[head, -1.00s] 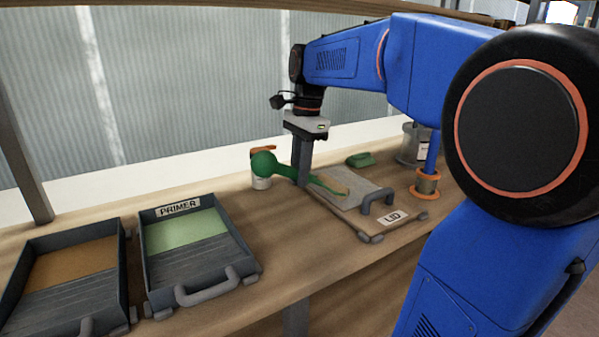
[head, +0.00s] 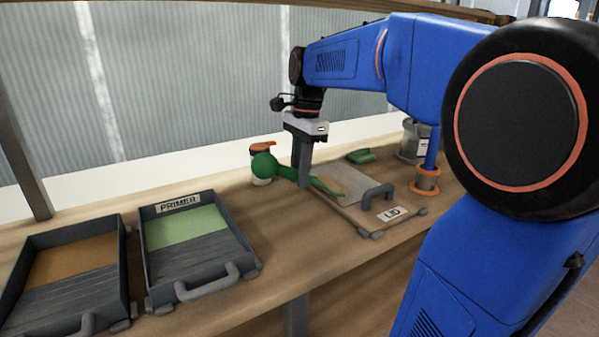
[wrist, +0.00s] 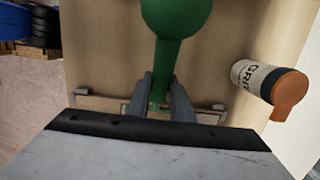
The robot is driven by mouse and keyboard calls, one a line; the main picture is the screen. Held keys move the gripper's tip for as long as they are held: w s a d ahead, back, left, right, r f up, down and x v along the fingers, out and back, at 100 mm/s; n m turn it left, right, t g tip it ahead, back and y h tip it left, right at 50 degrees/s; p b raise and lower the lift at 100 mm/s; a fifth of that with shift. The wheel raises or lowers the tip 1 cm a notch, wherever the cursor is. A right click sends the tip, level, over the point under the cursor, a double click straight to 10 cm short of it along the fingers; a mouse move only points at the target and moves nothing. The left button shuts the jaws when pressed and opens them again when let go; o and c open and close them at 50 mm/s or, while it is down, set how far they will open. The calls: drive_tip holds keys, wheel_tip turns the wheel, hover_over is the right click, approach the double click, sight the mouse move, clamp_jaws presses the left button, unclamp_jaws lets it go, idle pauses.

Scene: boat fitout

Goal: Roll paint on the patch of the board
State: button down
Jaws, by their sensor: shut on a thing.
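My gripper (head: 303,178) is shut on the green handle of a tool (head: 266,167), whose round knob sticks out to the left. The tool's other green end reaches right over the board (head: 360,217); whether it touches is not clear. The board lies flat with a pale grey patch (head: 350,180) and a tan area beside the tool's end. A grey handle and a LID label are at its near right. In the wrist view the green knob (wrist: 177,17) is at the top, with the handle between my fingers (wrist: 160,88). The roller head cannot be made out.
A PRIMER tray (head: 205,252) with green paint and a tray with brown-orange contents (head: 62,290) stand at left. An orange-topped container (head: 262,148) is behind the knob.

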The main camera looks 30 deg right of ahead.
sight(329, 183)
drive_tip(key=shift+d+r, duration=0.1)
drive_tip(key=shift+d, duration=2.3)
drive_tip(key=shift+w+d, duration=0.15)
drive_tip(key=shift+d, duration=2.25)
drive_tip(key=shift+d, duration=0.1)
drive_tip(key=shift+w+d, duration=0.1)
drive_tip(key=shift+d, duration=2.2)
drive_tip(key=shift+a, duration=2.45)
